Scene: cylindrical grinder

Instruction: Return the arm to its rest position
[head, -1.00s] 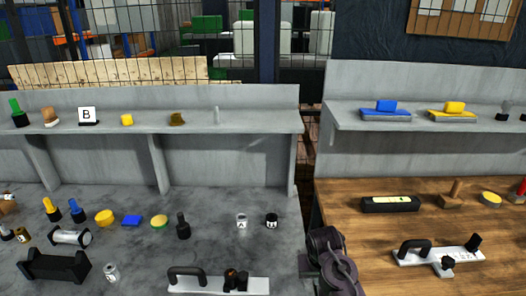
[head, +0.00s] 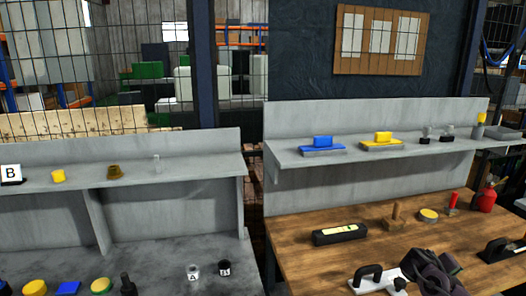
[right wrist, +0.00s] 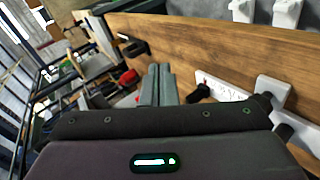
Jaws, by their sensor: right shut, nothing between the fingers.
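My right gripper (right wrist: 158,84) shows in the right wrist view with its two grey fingers shut together and nothing between them. It is beside the edge of the wooden bench top. A dark part of my right arm (head: 435,274) shows at the bottom right of the head view, covering part of a white plate with a black handle (head: 372,278). My right fingertips cannot be made out in the head view. My left gripper is in neither view.
The wooden bench (head: 300,250) holds a black level (head: 339,234), a wooden block tool (head: 395,217) and a red bottle (head: 485,197). A grey shelf above (head: 350,155) carries blue and yellow blocks. The grey bench (head: 160,245) at left holds several small jars and tools.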

